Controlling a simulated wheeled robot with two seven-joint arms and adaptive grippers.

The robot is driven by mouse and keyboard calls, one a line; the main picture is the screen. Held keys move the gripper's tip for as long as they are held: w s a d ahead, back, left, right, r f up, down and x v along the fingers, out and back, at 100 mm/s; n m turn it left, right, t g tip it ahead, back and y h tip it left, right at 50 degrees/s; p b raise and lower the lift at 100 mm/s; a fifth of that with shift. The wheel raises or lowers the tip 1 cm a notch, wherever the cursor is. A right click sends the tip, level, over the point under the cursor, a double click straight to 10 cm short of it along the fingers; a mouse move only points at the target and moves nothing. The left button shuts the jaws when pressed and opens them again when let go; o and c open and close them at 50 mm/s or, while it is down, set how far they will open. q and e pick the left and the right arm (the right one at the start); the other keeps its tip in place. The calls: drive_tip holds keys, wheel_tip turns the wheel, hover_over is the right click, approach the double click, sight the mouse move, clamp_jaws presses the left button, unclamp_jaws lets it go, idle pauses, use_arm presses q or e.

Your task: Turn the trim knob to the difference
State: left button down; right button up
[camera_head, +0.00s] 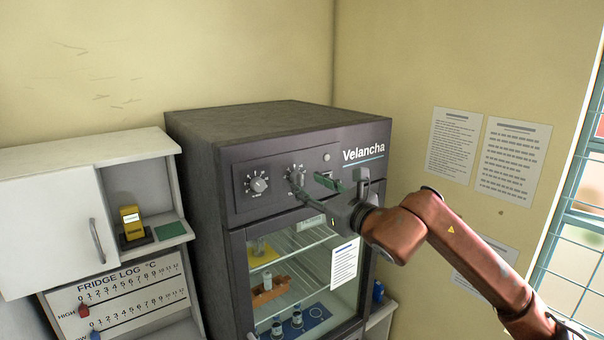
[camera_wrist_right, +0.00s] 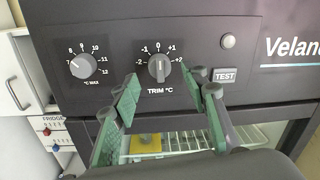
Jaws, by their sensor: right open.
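The trim knob (camera_wrist_right: 159,68) is a dark round knob marked TRIM °C, with a scale from -2 to +2. Its white pointer mark is up, at about 0. In the head view the trim knob (camera_head: 297,173) is partly behind my gripper. My right gripper (camera_wrist_right: 160,84) is open, its green-padded fingers on either side of and below the knob, with nothing between them; contact cannot be told. In the head view my right gripper (camera_head: 312,184) is before the incubator panel. The fridge log board (camera_head: 125,290) has a red slider (camera_head: 84,310) and a blue slider (camera_head: 95,335), both near the low end.
A °C MAX knob (camera_wrist_right: 83,66) sits left of the trim knob. A TEST button (camera_wrist_right: 225,75) and a round light (camera_wrist_right: 228,41) are on the right. The incubator's glass door (camera_head: 285,270) is below. A yellow device (camera_head: 132,222) stands on the left shelf.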

sight(302, 180)
drive_tip(key=p+x, duration=0.1)
drive_tip(key=x, duration=0.1)
drive_tip(key=shift+w+a+r, duration=0.15)
drive_tip(key=shift+w+a, duration=0.05)
drive_tip(key=shift+a, duration=0.05)
drive_tip(key=shift+w+a, duration=0.25)
drive_tip(key=shift+w, duration=0.25)
use_arm(q)
wheel_tip(302, 180, up, 2)
drive_tip(key=shift+a+r, duration=0.1)
use_arm(e)
drive_tip(key=shift+c, duration=0.6)
